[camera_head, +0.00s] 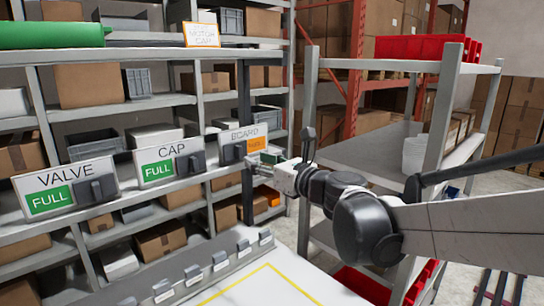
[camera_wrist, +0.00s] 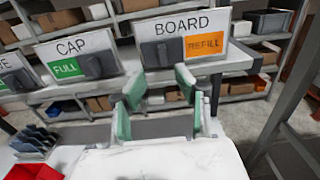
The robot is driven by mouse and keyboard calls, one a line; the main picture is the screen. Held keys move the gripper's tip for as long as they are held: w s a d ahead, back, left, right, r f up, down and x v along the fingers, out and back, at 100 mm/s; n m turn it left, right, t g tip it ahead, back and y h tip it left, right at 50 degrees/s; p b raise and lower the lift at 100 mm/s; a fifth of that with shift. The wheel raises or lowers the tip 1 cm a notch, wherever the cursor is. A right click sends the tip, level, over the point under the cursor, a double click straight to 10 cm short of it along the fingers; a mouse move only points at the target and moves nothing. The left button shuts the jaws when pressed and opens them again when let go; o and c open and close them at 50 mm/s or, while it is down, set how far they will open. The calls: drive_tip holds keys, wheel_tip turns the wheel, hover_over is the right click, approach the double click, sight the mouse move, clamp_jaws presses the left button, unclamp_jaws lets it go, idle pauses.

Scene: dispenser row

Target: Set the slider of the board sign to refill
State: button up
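The board sign (camera_wrist: 185,48) is a white plate lettered BOARD, in the upper middle of the wrist view. Its dark slider (camera_wrist: 161,54) sits at the left, and an orange REFILL field (camera_wrist: 204,45) shows at the right. In the head view the board sign (camera_head: 243,133) hangs on the rack, right of the cap sign, with its slider (camera_head: 233,152) at the left. My gripper (camera_head: 265,166) is just in front of its lower right and hides part of the orange field. In the wrist view my gripper (camera_wrist: 158,92) is open and empty, its fingers below the sign.
The cap sign (camera_head: 169,162) and valve sign (camera_head: 66,188) show green FULL fields, sliders at right. A row of small grey holders (camera_head: 192,273) stands on the white table below. A grey shelf post (camera_head: 308,140) rises just right of my gripper.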

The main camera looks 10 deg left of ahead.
drive_tip(key=shift+v, duration=2.15)
drive_tip(key=shift+s, duration=0.1)
drive_tip(key=s+d+f+n+g+h+b, duration=0.2)
drive_tip(key=s+d+f+n+h, duration=0.4)
drive_tip(key=s+d+f+n, duration=0.5)
drive_tip(key=s+d+f+n+g+h+b, duration=0.2)
drive_tip(key=s+d+f+n+h, duration=0.5)
drive_tip(key=s+d+f+n, duration=0.5)
drive_tip(key=s+d+n, duration=0.1)
drive_tip(key=d+n, duration=0.2)
drive_tip(key=d, duration=0.1)
drive_tip(key=shift+s+d+g+h, duration=0.25)
drive_tip(key=shift+d+g+h, duration=0.05)
drive_tip(key=shift+d+g, duration=0.1)
drive_tip(key=shift+a, duration=0.1)
